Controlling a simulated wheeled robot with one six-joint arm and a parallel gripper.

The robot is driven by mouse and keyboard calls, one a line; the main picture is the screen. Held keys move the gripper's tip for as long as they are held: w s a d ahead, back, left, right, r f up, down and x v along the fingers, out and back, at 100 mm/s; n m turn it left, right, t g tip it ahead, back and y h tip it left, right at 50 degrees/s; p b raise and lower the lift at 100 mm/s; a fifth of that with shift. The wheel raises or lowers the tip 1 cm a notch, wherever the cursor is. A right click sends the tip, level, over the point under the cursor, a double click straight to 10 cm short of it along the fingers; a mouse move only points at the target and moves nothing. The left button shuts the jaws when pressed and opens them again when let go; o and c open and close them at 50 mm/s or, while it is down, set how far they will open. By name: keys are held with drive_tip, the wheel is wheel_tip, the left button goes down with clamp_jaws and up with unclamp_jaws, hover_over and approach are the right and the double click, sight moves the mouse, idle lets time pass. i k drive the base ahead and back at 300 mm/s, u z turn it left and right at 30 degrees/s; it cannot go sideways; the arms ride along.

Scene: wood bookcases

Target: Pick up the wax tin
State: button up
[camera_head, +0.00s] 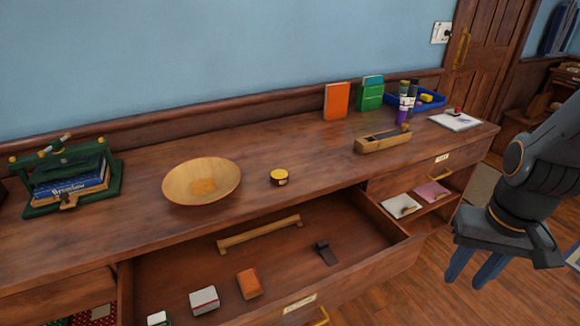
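A small round tin with a yellow lid and a dark reddish side, which looks like the wax tin (279,178), stands on the wooden counter top, just right of a shallow wooden bowl. My gripper (474,274) hangs at the right of the head view, over the floor in front of the counter and well away from the tin. Its two blue fingers point down with a gap between them, and nothing shows in the gap.
The wooden bowl (180,184) is left of the tin, and a wooden plane-like block (378,145) is to its right. An open drawer (385,272) holding small boxes juts out below. A green press (50,202) stands far left. Books (337,102) and a blue tray (436,103) stand behind.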

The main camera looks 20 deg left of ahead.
sight(279, 176)
drive_tip(key=u, duration=0.45)
drive_tip(key=i, duration=0.85)
drive_tip(key=u, duration=0.65)
